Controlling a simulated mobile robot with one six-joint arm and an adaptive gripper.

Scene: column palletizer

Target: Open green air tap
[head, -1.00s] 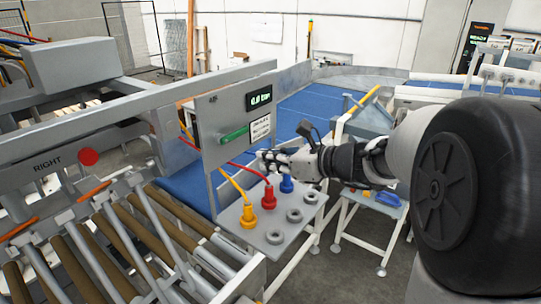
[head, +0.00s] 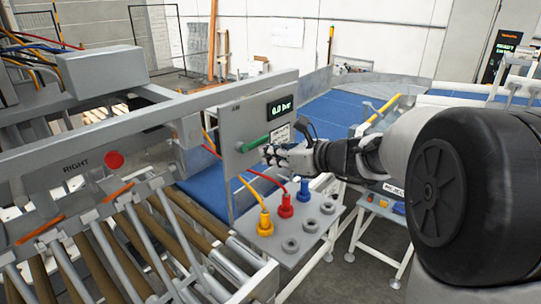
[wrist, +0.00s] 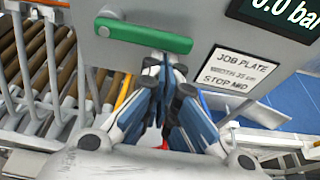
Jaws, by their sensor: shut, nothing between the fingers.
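The green air tap handle (head: 254,144) lies horizontal on the grey AIR panel (head: 236,128), under a display (head: 281,107) that reads 0.0 bar. In the wrist view the handle (wrist: 142,36) runs across the top of the picture, with its round pivot at the left end. My gripper (head: 267,154) is in front of the panel, just below the right end of the handle. In the wrist view my gripper (wrist: 163,66) has its blue-and-white fingers shut and empty, just under the handle's right part. I cannot tell whether the fingertips touch the handle.
A job plate label (wrist: 229,73) is right of the handle. Below, a shelf (head: 292,258) carries yellow (head: 265,223), red (head: 286,206) and blue (head: 304,189) hose plugs and several grey rings. Hoses pass below my gripper. A roller conveyor (head: 165,235) is at left.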

